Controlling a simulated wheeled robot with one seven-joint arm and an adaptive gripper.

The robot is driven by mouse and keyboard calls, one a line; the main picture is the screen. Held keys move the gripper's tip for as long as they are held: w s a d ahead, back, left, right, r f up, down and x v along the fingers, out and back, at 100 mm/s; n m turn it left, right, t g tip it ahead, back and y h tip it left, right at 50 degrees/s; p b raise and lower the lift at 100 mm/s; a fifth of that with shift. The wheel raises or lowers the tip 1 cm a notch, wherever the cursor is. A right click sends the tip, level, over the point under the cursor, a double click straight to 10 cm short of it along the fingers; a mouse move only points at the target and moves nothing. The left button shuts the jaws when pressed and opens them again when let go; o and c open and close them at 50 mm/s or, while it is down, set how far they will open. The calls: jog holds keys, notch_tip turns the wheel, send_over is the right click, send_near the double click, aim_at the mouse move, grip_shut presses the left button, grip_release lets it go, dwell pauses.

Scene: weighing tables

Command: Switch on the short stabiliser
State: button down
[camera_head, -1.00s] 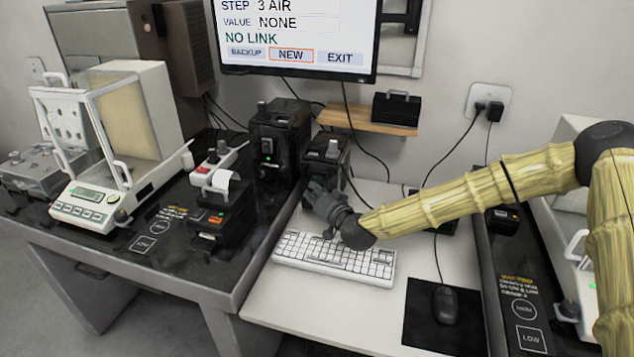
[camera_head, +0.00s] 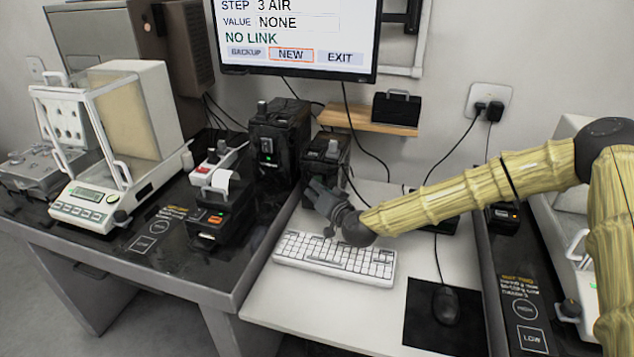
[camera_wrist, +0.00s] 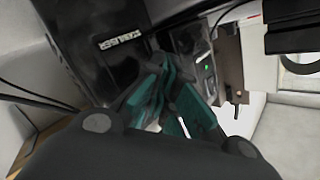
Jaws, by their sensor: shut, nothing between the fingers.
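The short stabiliser (camera_head: 329,151) is the lower black box behind the keyboard, right of a taller black box. A black box with a "STABILISER" label (camera_wrist: 120,38) fills the upper left of the wrist view. My gripper (camera_head: 314,188) is at the lower front of the short stabiliser and hides part of it. In the wrist view my gripper's teal fingers (camera_wrist: 168,98) are close together, empty and near the labelled box. I cannot tell whether they touch it. The short stabiliser's switch is not clearly visible.
The taller black stabiliser (camera_head: 279,139) stands just left, with a switch on its front. A label printer (camera_head: 220,212) and a white power strip (camera_head: 217,162) are further left. The keyboard (camera_head: 334,258) lies below my gripper. A monitor (camera_head: 296,38) hangs above.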

dwell(0.4)
jog(key=shift+s+a, duration=0.2)
jog(key=shift+s, duration=0.25)
jog(key=shift+s+a+p, duration=0.1)
jog(key=shift+s+a, duration=0.2)
jog(key=shift+s, duration=0.65)
jog(key=shift+s+a+p, duration=0.15)
jog(key=shift+s+a, duration=0.15)
jog(key=shift+s, duration=0.65)
jog(key=shift+s+a+p, duration=0.1)
jog(key=shift+s+a, duration=0.2)
jog(key=shift+s, duration=0.65)
jog(key=shift+d, duration=0.1)
